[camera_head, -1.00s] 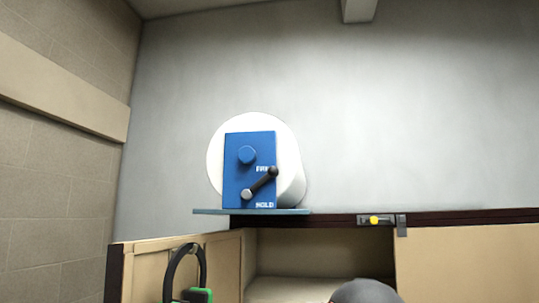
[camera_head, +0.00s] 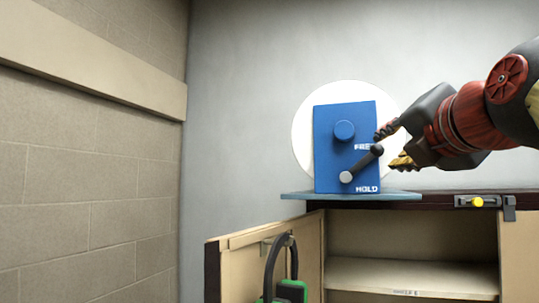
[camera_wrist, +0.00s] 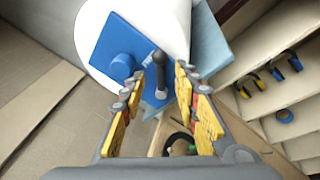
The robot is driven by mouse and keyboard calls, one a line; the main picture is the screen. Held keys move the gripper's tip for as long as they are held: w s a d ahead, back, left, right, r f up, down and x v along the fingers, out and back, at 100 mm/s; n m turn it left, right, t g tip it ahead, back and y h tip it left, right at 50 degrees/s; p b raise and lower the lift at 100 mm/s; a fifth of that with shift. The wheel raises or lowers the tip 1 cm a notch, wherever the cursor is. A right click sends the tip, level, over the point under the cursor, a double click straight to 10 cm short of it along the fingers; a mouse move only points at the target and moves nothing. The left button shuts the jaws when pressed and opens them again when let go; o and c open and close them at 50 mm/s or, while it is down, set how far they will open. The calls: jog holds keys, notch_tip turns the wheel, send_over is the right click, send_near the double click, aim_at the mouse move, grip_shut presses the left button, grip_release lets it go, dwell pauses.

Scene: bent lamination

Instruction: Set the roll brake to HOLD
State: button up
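The roll brake is a blue panel (camera_head: 327,118) in front of a white roll (camera_head: 302,131). The HOLD label (camera_head: 367,189) is lower on the panel. My gripper (camera_head: 392,147) is open at the panel's right side, with its fingers close to the lever knob. In the wrist view, the lever (camera_wrist: 159,72) stands between the spread fingers, and I cannot tell whether they touch it.
The panel and roll stand on a teal shelf plate (camera_head: 300,196) above an open cabinet (camera_head: 410,250). The cabinet door (camera_head: 225,262) hangs open with green-and-black earmuffs (camera_head: 292,290). A yellow-knobbed latch (camera_head: 478,202) is at the right. Inside, shelves hold ear defenders (camera_wrist: 276,72).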

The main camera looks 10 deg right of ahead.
aim_at(376, 153)
jog(key=p+x, duration=0.2)
jog(key=x, duration=0.5)
jog(key=shift+w+d+p, duration=0.1)
jog(key=shift+w+p, duration=0.2)
jog(key=shift+w, duration=0.05)
jog(key=c, duration=0.8)
grip_shut()
